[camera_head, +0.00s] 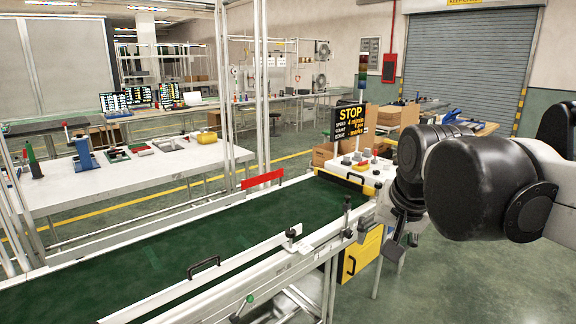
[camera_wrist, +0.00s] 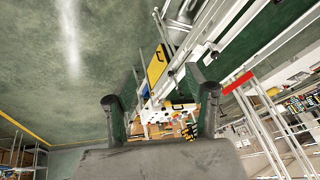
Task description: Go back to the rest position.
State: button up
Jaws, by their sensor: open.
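My gripper (camera_head: 404,240) hangs at the right in the head view, below my dark wrist, beside the right end of the conveyor. Its fingers point down and it is clear of the belt as far as I can see. In the wrist view my gripper (camera_wrist: 162,72) shows its two dark fingers spread apart. Nothing is held between them. The fingertips are small and partly hidden by my wrist in the head view.
The conveyor's green belt (camera_head: 150,265) runs bare across the front. A yellow box (camera_head: 360,254) is under its right end, near my gripper. A STOP sign (camera_head: 348,122) stands behind that end. A white table (camera_head: 130,180) is at left. Open floor lies at right.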

jog(key=s+d+f+n+t, duration=0.1)
jog(key=s+d+f+n, duration=0.1)
jog(key=s+f, duration=0.8)
jog(key=s+n, duration=0.1)
jog(key=s, duration=0.2)
jog(key=shift+n+t, duration=0.3)
jog(key=shift+n, duration=0.1)
